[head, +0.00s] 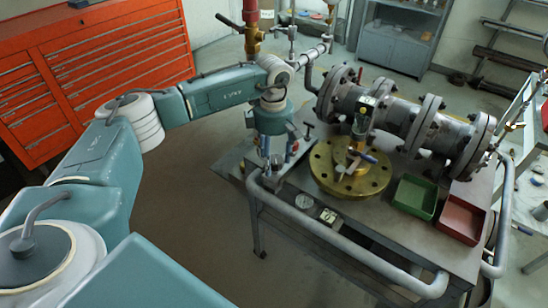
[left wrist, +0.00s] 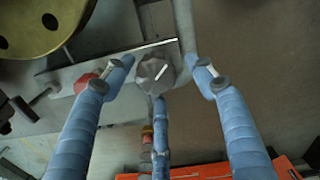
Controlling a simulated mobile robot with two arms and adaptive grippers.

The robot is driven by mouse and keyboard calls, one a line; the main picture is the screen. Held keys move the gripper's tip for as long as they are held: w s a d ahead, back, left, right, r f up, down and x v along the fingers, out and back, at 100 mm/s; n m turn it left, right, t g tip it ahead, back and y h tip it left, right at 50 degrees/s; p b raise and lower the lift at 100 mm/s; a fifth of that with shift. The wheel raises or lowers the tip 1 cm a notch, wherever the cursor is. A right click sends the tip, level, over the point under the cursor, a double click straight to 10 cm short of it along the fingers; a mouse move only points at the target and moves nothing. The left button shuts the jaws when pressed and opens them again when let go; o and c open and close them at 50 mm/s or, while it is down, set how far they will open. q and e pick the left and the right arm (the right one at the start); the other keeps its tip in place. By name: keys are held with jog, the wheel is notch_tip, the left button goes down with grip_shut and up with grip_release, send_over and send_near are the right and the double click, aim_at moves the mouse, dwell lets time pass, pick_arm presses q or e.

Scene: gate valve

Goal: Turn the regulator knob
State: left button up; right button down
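A grey faceted knob (left wrist: 153,74) with a white mark on top shows in the left wrist view, most likely the regulator knob. My left gripper (left wrist: 161,66) is open, with one blue finger on each side of the knob. Gaps show between the fingers and the knob, wider on the right. In the head view my left gripper (head: 278,168) points down over the left end of the cart, and it largely hides the knob there. A red part (left wrist: 86,82) lies just beside the left finger. My right gripper is not in view.
The metal cart (head: 330,205) has a tubular rail along its front edge. A brass flange (head: 333,185), a green tray (head: 415,197), a red tray (head: 460,219) and a large flanged pipe valve (head: 395,120) crowd the cart. A red tool cabinet (head: 100,60) stands behind my left arm.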

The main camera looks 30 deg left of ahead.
aim_at(273, 158)
pick_arm(q)
jog(key=shift+d+r, duration=0.1)
jog(key=shift+d, duration=0.05)
jog(key=shift+w+r, duration=0.15)
jog(key=shift+r, duration=0.2)
notch_tip(273, 158, up, 11)
dwell(0.6)
